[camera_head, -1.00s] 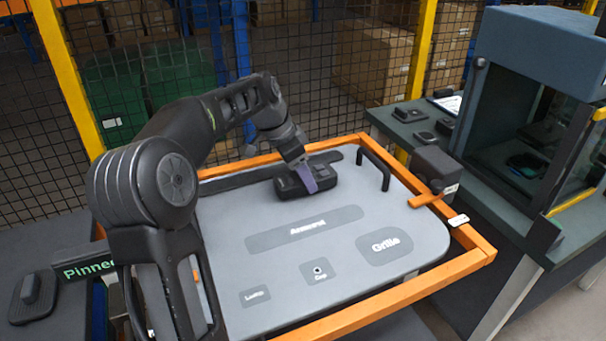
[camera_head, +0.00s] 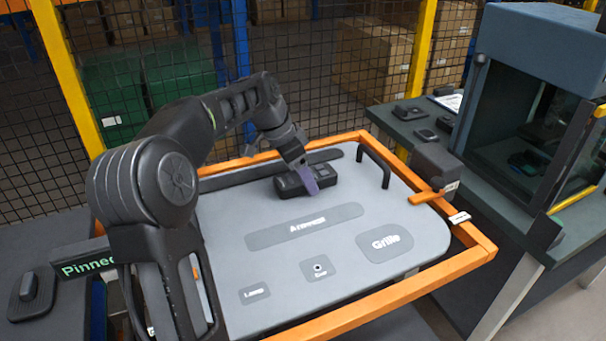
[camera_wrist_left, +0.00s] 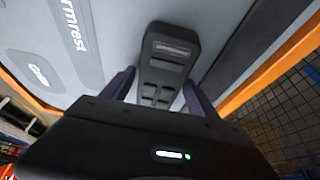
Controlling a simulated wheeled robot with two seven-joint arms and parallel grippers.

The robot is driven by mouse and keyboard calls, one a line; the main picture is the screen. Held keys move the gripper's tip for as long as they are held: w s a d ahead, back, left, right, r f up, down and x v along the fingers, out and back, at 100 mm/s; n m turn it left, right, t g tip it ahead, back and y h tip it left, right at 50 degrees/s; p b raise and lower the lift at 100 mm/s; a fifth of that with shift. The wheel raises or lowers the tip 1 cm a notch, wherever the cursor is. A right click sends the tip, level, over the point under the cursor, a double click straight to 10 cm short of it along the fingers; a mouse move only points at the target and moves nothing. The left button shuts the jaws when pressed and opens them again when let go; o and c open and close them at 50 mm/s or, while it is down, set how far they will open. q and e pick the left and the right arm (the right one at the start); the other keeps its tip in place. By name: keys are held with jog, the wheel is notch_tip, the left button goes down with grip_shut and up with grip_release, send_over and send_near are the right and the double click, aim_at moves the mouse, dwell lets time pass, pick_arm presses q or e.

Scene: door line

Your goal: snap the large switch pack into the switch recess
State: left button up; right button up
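The large switch pack (camera_head: 290,186), a dark block with button-like pads, lies on the upper part of the grey door panel (camera_head: 340,262). It shows in the left wrist view (camera_wrist_left: 166,62) with a label at its far end. My left gripper (camera_head: 308,178) reaches down over the pack from above. In the left wrist view its fingers (camera_wrist_left: 160,78) stand on either side of the pack; a narrow gap shows at the left finger, and the right one is close to the pack. The switch recess is not visible, and I cannot tell how the pack is seated. My right gripper is out of view.
An orange frame (camera_head: 480,241) surrounds the panel. A black handle (camera_head: 374,160) rises near its upper right. Marked areas for armrest (camera_head: 304,226), grille (camera_head: 385,241), cap and lamp are clear. A side bench with a glass-fronted cabinet (camera_head: 540,75) stands right; mesh fencing stands behind.

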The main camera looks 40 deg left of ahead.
pick_arm(q)
jog(key=shift+o, duration=1.1)
jog(key=shift+r, duration=0.1)
jog(key=v, duration=0.7)
jog(key=shift+s+r, duration=0.2)
jog(key=shift+r, duration=0.1)
jog(key=shift+a, duration=0.1)
